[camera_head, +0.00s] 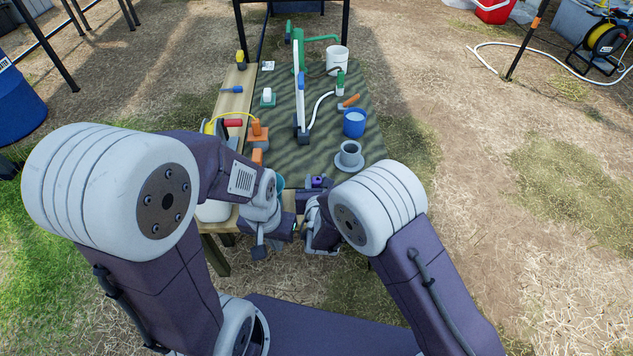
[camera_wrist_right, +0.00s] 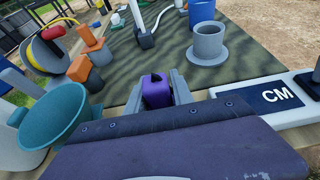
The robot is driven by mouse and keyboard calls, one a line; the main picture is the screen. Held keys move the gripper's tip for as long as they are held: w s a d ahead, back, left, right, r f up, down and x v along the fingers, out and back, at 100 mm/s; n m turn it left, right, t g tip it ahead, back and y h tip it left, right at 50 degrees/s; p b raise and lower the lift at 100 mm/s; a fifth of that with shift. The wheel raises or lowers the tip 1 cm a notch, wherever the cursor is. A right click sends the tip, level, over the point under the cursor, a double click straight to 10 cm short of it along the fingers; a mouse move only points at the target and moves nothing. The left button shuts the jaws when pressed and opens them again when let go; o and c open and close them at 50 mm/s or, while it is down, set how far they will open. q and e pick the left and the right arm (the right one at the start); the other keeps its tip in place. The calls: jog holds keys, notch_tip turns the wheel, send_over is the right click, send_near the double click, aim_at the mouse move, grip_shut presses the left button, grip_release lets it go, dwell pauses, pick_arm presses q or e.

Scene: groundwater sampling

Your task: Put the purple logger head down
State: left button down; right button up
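The purple logger head (camera_wrist_right: 157,91) sits between the two grey fingers of my right gripper (camera_wrist_right: 158,95) in the right wrist view. The fingers lie close on both sides, and the gripper looks shut on it. In the head view the purple logger head (camera_head: 318,182) is a small patch by my right gripper (camera_head: 312,190), at the near edge of the mat. Its underside is hidden, so I cannot tell whether it touches the mat. My left gripper (camera_head: 268,240) is lower, at the table's near side, and partly hidden by its own wrist; its fingers are unclear.
A grey cup on a saucer (camera_head: 350,163) stands just beyond the right gripper, with a blue cup (camera_head: 354,123) behind it. A teal bowl (camera_wrist_right: 52,113) is at the left. The striped mat (camera_head: 318,158) has bare room ahead.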

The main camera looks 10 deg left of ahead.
jog(key=shift+o, duration=0.9)
jog(key=shift+r, duration=0.25)
jog(key=p+v, duration=0.4)
jog(key=v, duration=0.8)
jog(key=shift+f, duration=0.25)
jog(key=shift+d, duration=0.1)
